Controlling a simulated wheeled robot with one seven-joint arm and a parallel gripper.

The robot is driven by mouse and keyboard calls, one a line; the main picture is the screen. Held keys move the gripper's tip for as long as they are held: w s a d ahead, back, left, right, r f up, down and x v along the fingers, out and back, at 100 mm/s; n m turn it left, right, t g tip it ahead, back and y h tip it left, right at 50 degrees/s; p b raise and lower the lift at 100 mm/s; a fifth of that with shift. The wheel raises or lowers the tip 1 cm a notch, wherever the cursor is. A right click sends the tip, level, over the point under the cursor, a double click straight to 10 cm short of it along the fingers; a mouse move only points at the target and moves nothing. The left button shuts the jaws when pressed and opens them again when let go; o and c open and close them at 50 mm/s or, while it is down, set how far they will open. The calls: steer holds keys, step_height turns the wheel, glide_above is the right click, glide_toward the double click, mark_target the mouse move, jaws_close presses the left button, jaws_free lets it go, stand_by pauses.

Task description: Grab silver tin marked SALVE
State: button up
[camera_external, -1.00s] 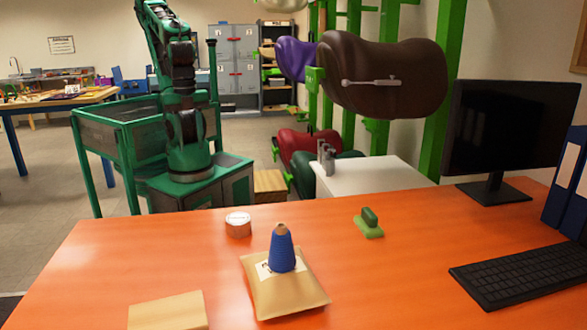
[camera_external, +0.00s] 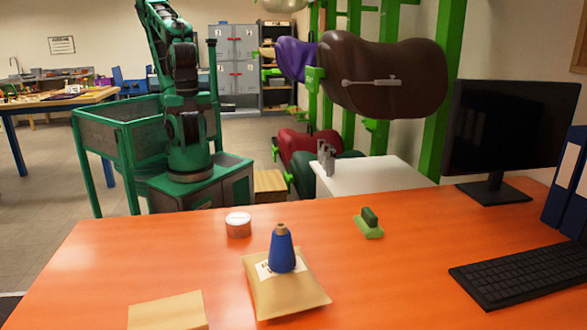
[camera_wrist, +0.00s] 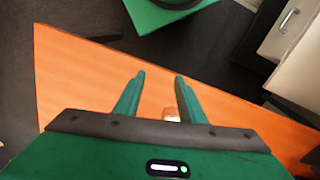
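A small round silver tin (camera_external: 238,224) with a pale lid and a reddish band sits upright on the orange tabletop (camera_external: 150,260), near its back edge. Its lettering is too small to read. My gripper (camera_wrist: 160,78) shows in the wrist view with two green fingers apart and nothing between their tips. In that view a small part of the tin (camera_wrist: 171,115) shows between the fingers, close to the right finger's base; the rest is hidden by the gripper body. The tin appears apart from the fingers. I cannot make out the gripper in the external view.
A padded envelope (camera_external: 285,297) with a blue cone (camera_external: 282,252) on it lies in front of the tin. A green-handled block (camera_external: 369,224) is to the right. A tan packet (camera_external: 168,312), keyboard (camera_external: 520,270) and monitor (camera_external: 512,135) are also on the table. Table around the tin is clear.

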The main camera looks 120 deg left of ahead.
steer(key=shift+o, duration=0.5)
steer(key=o, duration=0.9)
steer(key=shift+o, duration=0.2)
